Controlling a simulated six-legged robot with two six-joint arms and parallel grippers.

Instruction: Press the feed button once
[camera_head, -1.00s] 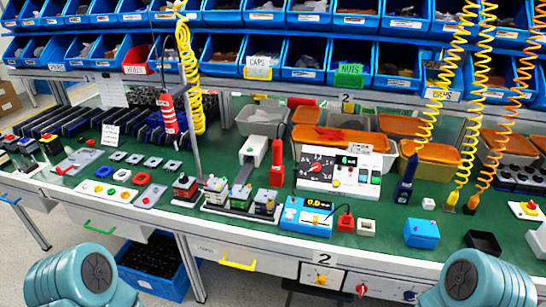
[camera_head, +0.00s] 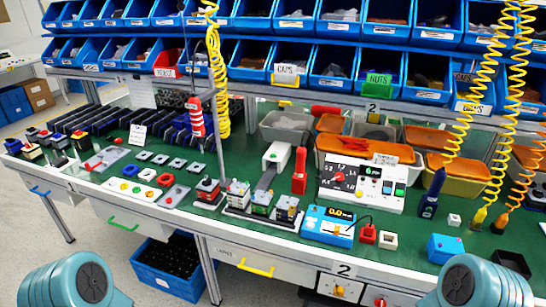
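A white control panel (camera_head: 362,201) stands on the green bench right of centre. I cannot read any label, so I cannot tell which button is the feed button. Other coloured buttons sit on a white strip (camera_head: 131,188) at the left. Only my two teal arm parts show at the bottom corners. Both of my grippers are out of view, and nothing of mine touches the bench.
A blue meter box (camera_head: 328,228) stands in front of the panel, with a red plug (camera_head: 368,235) beside it. A red handheld tool (camera_head: 299,171) stands left of the panel. Yellow coiled cords (camera_head: 475,110) hang at the right. Blue bins (camera_head: 400,85) line the shelves above.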

